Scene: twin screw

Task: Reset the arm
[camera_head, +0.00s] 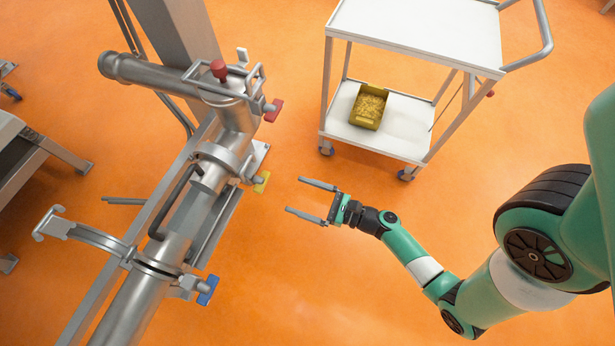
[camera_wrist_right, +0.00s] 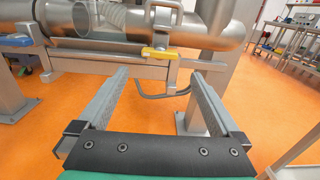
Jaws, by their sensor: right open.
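My right arm (camera_head: 425,265) comes in from the right in the head view, green with black joints. Its gripper (camera_head: 312,198) is open and empty, pointing left toward the steel pipe assembly (camera_head: 160,262) with a gap of bare floor between. In the right wrist view the gripper's two fingers (camera_wrist_right: 155,98) are spread wide with nothing between them. Beyond them are the pipes and a yellow-handled clamp (camera_wrist_right: 159,53). That yellow handle also shows in the head view (camera_head: 262,182). My left gripper is not in view.
The pipe carries a red handle (camera_head: 273,110), a blue handle (camera_head: 208,290) and an open clamp arm (camera_head: 85,235) sticking out left. A white trolley (camera_head: 415,30) stands at the upper right, with a yellow bin (camera_head: 369,107) on its lower shelf. Orange floor below the gripper is clear.

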